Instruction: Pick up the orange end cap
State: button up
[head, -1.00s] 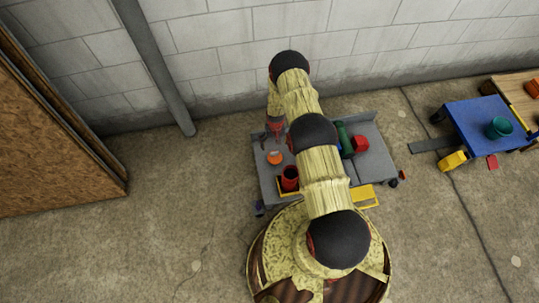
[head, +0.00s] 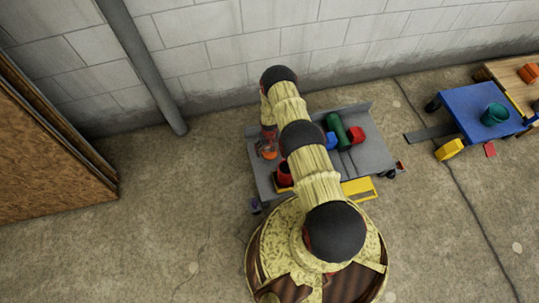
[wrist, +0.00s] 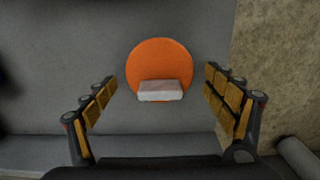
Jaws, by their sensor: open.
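The orange end cap (wrist: 160,62) is a round orange disc with a pale grey block (wrist: 160,91) at its lower edge in the wrist view. It lies on the grey cart top (wrist: 60,100). My gripper (wrist: 160,100) is open, with one finger on each side of the cap's lower part in the picture; I see no contact. In the head view the cap (head: 268,154) shows only in part under my gripper (head: 268,140), at the cart's left end.
On the cart, a red container (head: 285,173) stands near the cap. A green cylinder (head: 338,131), a blue piece (head: 331,140) and a red piece (head: 357,134) lie further right.

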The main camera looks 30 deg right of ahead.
jog(key=c, duration=0.3)
jog(key=c, duration=0.8)
jog(key=shift+c, duration=0.4)
jog(key=shift+r, duration=0.1)
